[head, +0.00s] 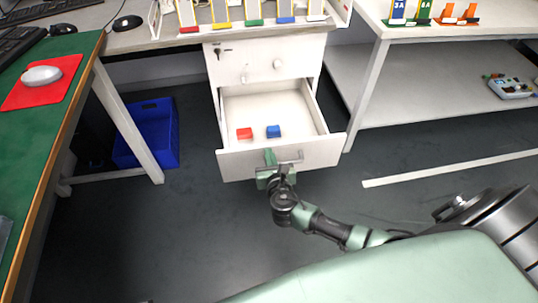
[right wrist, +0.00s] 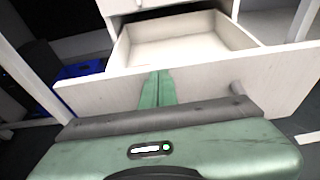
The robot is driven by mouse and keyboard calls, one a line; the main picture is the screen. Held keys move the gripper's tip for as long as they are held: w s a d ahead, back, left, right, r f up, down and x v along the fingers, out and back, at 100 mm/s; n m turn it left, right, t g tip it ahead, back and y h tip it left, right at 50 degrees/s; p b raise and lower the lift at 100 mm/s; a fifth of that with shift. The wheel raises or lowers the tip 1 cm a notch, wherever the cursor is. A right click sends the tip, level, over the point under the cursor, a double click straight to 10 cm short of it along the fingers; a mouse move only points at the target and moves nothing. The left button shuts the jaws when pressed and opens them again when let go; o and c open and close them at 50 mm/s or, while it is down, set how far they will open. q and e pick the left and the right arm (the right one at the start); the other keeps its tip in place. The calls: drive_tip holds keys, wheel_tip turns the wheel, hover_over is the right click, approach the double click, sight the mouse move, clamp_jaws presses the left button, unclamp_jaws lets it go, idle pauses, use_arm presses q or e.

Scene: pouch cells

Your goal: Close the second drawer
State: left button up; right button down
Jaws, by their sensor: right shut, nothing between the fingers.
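The second drawer (head: 280,158) of the white cabinet (head: 262,60) stands pulled out in the head view, below a shut top drawer with a key in its lock. A red block (head: 244,133) and a blue block (head: 273,131) lie inside it. My right gripper (head: 270,157) is shut and empty at the middle of the drawer's front panel, by its handle (head: 291,159). In the right wrist view its green fingers (right wrist: 157,88) lie against or just before the front panel (right wrist: 210,86); I cannot tell if they touch. My left gripper is not in view.
A blue crate (head: 150,133) stands on the floor left of the cabinet, under the desk. A green-topped table (head: 60,95) is at the left. A white shelf unit (head: 400,85) stands at the right.

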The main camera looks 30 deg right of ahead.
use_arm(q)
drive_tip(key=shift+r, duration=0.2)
use_arm(e)
drive_tip(key=shift+w+d, duration=0.1)
drive_tip(key=shift+w, duration=0.2)
